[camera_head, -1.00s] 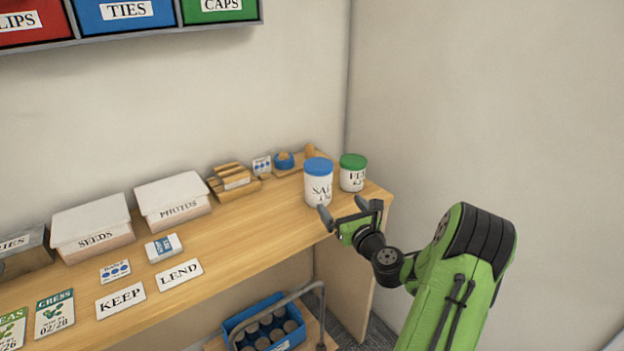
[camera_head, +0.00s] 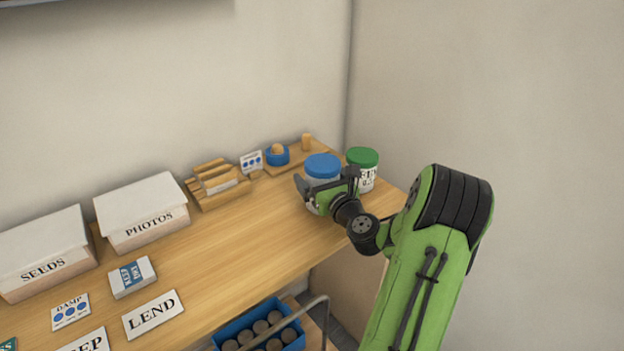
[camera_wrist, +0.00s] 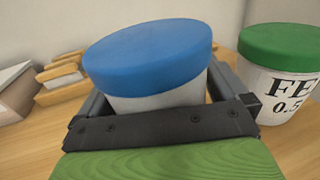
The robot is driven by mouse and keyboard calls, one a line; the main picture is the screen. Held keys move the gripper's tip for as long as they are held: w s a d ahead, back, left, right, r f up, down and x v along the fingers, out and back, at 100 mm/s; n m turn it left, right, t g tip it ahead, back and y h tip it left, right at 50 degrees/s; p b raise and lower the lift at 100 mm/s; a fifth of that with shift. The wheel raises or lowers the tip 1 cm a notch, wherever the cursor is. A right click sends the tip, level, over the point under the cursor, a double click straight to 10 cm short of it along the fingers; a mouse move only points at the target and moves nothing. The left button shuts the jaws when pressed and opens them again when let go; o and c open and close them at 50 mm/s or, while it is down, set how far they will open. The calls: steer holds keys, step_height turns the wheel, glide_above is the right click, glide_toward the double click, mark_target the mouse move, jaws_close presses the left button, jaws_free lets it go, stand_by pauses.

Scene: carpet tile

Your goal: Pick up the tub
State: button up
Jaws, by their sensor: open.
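A white tub with a blue lid (camera_head: 322,167) stands upright near the right end of the wooden bench. My gripper (camera_head: 325,184) is in front of it with its fingers apart. In the wrist view the blue-lidded tub (camera_wrist: 150,60) sits between the two open fingers, and the palm hides its lower part. A second white tub with a green lid (camera_head: 363,167) stands just to its right. It also shows at the right edge of the wrist view (camera_wrist: 282,75), outside the fingers, with part of its label readable.
A wooden rack (camera_head: 217,185), a blue bowl (camera_head: 277,156) and a small dotted card (camera_head: 251,161) stand behind and left. A wall rises close on the right. White boxes (camera_head: 142,212) and a LEND card (camera_head: 153,314) lie left. A blue crate (camera_head: 262,328) is below the bench.

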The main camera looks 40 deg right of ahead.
steer(key=shift+s+a+r, duration=0.3)
steer(key=shift+s+r, duration=0.1)
steer(key=shift+s, duration=0.2)
steer(key=shift+c, duration=0.2)
steer(key=shift+s, duration=0.15)
steer(key=shift+c, duration=1.2)
steer(key=shift+w+f, duration=0.1)
steer(key=shift+w, duration=0.15)
steer(key=c, duration=1.4)
step_height(320, 180, up, 10)
steer(key=p, duration=0.6)
steer(key=shift+d, duration=0.1)
